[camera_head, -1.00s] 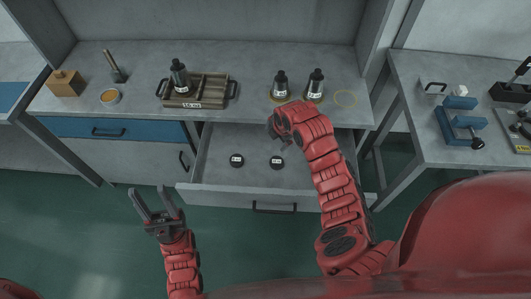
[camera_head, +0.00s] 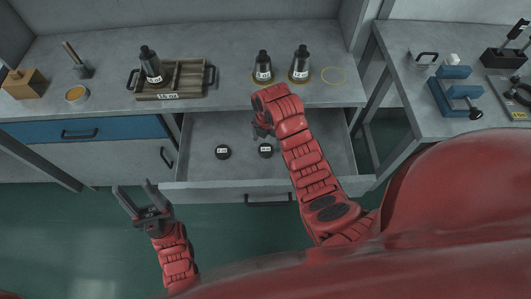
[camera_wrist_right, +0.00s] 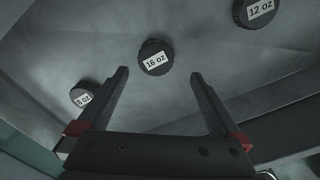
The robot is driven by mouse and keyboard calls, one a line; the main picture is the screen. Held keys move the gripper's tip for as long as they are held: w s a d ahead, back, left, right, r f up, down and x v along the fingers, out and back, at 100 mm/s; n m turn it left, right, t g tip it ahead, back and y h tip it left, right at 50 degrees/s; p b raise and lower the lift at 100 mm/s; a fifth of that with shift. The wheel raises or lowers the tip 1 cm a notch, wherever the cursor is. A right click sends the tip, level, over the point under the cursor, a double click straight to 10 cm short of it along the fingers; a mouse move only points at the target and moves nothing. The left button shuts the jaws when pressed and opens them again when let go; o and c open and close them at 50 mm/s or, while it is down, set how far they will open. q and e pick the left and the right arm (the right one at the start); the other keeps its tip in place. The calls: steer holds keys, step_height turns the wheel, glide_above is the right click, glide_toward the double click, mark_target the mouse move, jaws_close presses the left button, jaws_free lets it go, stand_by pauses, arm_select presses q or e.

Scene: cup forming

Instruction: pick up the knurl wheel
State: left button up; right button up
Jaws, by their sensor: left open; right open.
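Black round knurled wheels with white labels lie in the open drawer. In the head view one wheel (camera_head: 223,152) lies to the left and another (camera_head: 265,150) just below my right gripper (camera_head: 262,132). The right wrist view shows three wheels: one marked 16 oz (camera_wrist_right: 155,57) in the middle, a smaller 8 oz one (camera_wrist_right: 83,95) at left and a 12 oz one (camera_wrist_right: 257,10) at upper right. My right gripper (camera_wrist_right: 160,74) is open and empty, with the 16 oz wheel just beyond its fingertips. My left gripper (camera_head: 134,187) is open and empty, left of the drawer.
The drawer (camera_head: 195,178) has walls around the wheels. On the bench stand a wooden tray (camera_head: 190,92) with a black-topped bottle (camera_head: 150,62), two more dark bottles (camera_head: 263,66) (camera_head: 301,64), a wooden block (camera_head: 24,83) and a round tin (camera_head: 76,94). A side table (camera_head: 415,90) holds blue clamps.

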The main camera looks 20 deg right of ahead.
mark_target(266, 149)
steer(key=shift+f, duration=0.3)
steer(key=f, duration=0.1)
steer(key=f+p, duration=0.2)
steer(key=shift+w+a+f, duration=0.15)
steer(key=shift+w+f, duration=0.2)
steer(key=shift+f, duration=0.55)
steer(key=shift+c, duration=0.2)
jaws_close()
